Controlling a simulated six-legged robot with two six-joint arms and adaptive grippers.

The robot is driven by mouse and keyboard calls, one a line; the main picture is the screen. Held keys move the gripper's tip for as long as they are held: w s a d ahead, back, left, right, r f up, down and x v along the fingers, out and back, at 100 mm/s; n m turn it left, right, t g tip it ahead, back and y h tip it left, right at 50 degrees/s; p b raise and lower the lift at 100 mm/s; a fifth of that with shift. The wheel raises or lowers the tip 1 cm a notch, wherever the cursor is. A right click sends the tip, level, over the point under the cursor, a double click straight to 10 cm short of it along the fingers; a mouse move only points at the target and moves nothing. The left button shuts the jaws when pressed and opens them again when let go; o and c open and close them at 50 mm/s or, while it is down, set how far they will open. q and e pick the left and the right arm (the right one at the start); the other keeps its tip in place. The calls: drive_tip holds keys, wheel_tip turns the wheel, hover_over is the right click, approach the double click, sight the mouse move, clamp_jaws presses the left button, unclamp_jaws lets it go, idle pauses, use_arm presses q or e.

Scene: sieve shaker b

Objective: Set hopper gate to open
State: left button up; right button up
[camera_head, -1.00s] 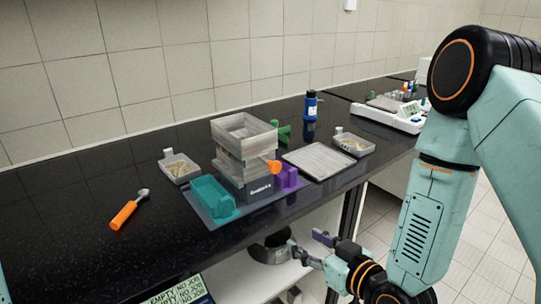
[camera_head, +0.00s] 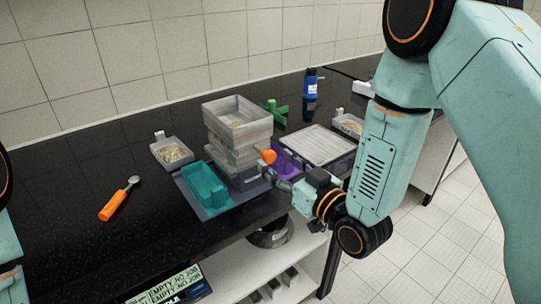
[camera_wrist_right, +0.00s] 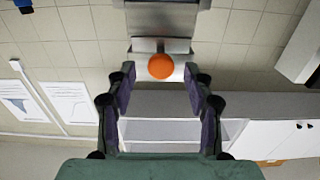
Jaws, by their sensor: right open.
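The sieve shaker (camera_head: 236,140) is a stack of clear grey trays on a dark base at the middle of the bench. An orange ball knob (camera_head: 268,157), which looks like the hopper gate's handle, sticks out on its right side. My right gripper (camera_head: 279,179) is just in front and to the right of the knob, partly hidden by its wrist. In the right wrist view the knob (camera_wrist_right: 160,67) lies centred between the tips of the open gripper (camera_wrist_right: 160,76), with clear space on both sides. Contact is not visible. My left gripper is out of view.
A flat tray (camera_head: 318,146), a blue bottle (camera_head: 310,84) and an orange-handled scoop (camera_head: 118,199) are on the black bench.

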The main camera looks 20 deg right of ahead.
sight(272, 159)
drive_tip(key=x, duration=0.3)
drive_tip(key=shift+a, duration=0.1)
drive_tip(key=shift+w+a, duration=0.15)
drive_tip(key=shift+a, duration=0.05)
drive_tip(key=shift+d, duration=0.35)
drive_tip(key=shift+c, duration=0.6)
drive_tip(key=shift+a, duration=0.25)
drive_tip(key=c, duration=0.5)
drive_tip(key=shift+d, duration=0.1)
clamp_jaws()
